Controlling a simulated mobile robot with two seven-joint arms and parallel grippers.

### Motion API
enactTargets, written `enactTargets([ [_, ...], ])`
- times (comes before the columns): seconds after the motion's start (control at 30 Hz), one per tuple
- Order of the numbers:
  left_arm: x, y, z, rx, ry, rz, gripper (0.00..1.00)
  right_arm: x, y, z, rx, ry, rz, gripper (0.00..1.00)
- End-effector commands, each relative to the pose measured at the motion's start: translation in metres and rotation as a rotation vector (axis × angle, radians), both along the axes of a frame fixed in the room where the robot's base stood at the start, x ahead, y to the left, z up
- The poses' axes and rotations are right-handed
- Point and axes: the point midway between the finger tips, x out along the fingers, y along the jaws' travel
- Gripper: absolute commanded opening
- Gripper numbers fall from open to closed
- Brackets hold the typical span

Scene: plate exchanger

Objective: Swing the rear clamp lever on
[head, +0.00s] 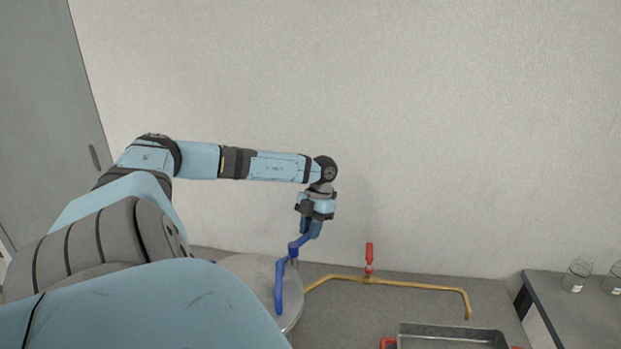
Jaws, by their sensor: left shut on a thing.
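The blue clamp lever (279,288) stands over a round grey metal plate (243,270) in the lower middle of the head view. It is a bent bar that rises to the upper right. My left gripper (310,228) points down from the wrist and is shut on the upper end of the lever. The fingertips are small and partly blend with the blue of the lever. My left arm hides the left part of the plate. My right gripper is not in view.
A brass pipe (420,287) with a red valve handle (369,254) runs right of the plate. A metal tray (450,335) with red handles sits at the bottom. A dark side table (575,312) holds glass beakers (576,274) at right. The wall stands close behind.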

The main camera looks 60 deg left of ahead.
Motion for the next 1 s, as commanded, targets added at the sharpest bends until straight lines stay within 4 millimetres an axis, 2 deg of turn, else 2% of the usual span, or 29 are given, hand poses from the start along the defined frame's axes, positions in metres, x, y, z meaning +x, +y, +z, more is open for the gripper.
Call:
enactTargets([
  [0.3,0.0,-0.001,-0.001,-0.003,0.001,-0.006,0.0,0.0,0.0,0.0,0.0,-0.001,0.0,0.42],
  [0.33,0.0,-0.001,-0.001,-0.003,0.001,-0.006,0.29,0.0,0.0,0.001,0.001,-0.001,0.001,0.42],
  [0.4,0.0,-0.001,-0.001,-0.002,0.001,-0.005,0.45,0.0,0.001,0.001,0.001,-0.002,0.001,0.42],
  [0.43,0.0,-0.001,-0.001,-0.002,0.001,-0.005,0.47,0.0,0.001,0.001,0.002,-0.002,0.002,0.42],
  [0.77,0.002,0.001,0.003,-0.001,-0.001,-0.003,0.47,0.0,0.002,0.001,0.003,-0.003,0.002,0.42],
  [0.87,0.006,0.003,0.013,0.0,-0.002,-0.002,0.47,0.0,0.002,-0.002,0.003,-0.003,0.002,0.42],
  [1.0,0.016,0.008,0.039,0.0,-0.005,-0.001,0.47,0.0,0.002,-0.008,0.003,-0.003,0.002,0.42],
])
